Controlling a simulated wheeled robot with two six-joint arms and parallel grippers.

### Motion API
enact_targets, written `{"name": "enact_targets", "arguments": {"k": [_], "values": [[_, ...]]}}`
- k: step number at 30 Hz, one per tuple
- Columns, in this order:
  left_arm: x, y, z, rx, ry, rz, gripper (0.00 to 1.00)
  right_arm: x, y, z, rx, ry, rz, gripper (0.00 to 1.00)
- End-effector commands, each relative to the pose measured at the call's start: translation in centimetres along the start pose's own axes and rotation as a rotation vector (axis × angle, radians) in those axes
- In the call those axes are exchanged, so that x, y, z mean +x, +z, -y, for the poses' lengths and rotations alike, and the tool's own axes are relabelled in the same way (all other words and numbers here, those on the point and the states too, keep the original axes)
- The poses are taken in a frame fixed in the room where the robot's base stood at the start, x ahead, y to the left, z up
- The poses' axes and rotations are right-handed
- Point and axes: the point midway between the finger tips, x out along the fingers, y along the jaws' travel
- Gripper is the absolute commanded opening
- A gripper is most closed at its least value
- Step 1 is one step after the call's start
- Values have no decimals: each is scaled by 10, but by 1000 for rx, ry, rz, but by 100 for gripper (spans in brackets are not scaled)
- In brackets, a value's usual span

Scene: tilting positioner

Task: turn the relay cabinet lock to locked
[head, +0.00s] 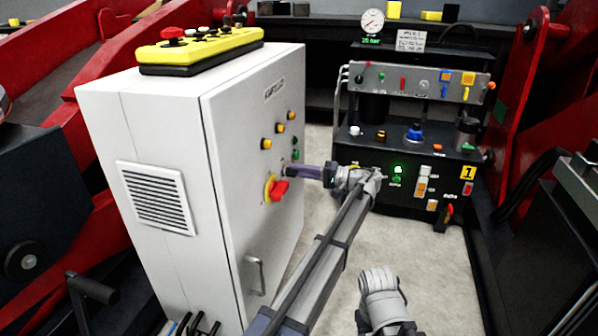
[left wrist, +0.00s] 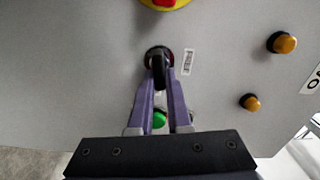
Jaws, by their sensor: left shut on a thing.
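The relay cabinet (head: 230,190) is a white box with its door facing right in the head view. Its lock (left wrist: 154,53) is a dark round fitting with a black key or knob standing out of it; a bit of red shows at its right edge. My left gripper (head: 293,169) has purple fingers and reaches the door from the right. In the left wrist view the left gripper (left wrist: 161,92) is shut on the lock's black key, which lies upright in the picture. The fingers hide most of the lock in the head view.
A red rotary switch on a yellow plate (head: 269,189) sits close by the lock. Amber buttons (left wrist: 281,42) and a green button (left wrist: 159,119) are near the fingers. The door handle (head: 255,275) is lower. A yellow pendant (head: 201,50) lies on top.

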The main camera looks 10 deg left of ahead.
Motion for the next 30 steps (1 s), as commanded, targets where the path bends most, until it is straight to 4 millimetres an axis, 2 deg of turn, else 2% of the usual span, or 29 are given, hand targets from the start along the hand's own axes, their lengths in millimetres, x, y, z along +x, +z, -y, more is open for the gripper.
{"name": "enact_targets", "arguments": {"k": [12, 28, 29, 30], "values": [[0, 0, -2, 155, 1, -1, 0, 2, 0, 0, 0, 0, 0, 50], [0, 0, -2, 175, 1, -1, 0, 2, 0, 0, 0, 0, 0, 50], [0, 0, -2, 175, 1, -1, 18, 2, 0, 0, 0, 0, 0, 50], [0, 0, -2, 174, 1, -1, 23, 2, 0, 0, 0, 0, 0, 50]]}}
